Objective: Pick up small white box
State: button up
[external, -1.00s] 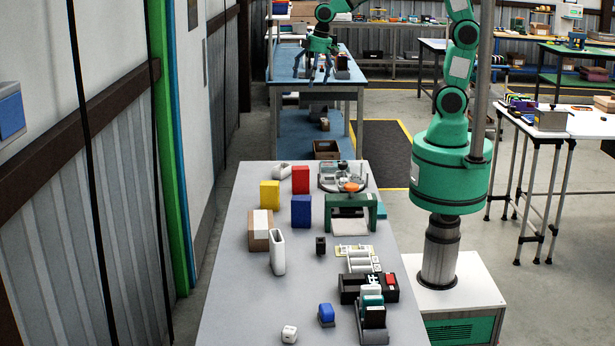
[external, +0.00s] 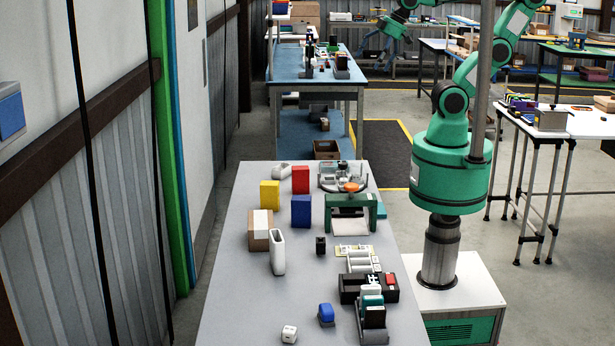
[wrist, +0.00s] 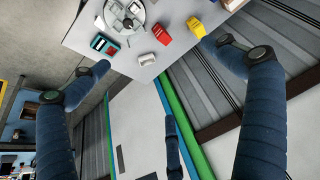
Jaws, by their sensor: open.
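A small white box (external: 281,171) lies at the far left end of the near grey table in the external view. It also shows near the table edge in the wrist view (wrist: 147,58).
Red (external: 300,180), yellow (external: 269,194) and blue (external: 301,211) boxes stand near the white box. A brown carton (external: 260,231) stands nearer. A round tray (external: 343,178) and green frame (external: 351,202) are to the right. The table's front left is mostly clear.

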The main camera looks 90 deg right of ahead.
jog(key=shift+s+a+f, duration=0.15)
jog(key=shift+s, duration=0.75)
jog(key=c, duration=1.9)
jog(key=shift+c, duration=0.2)
jog(key=shift+w, duration=0.2)
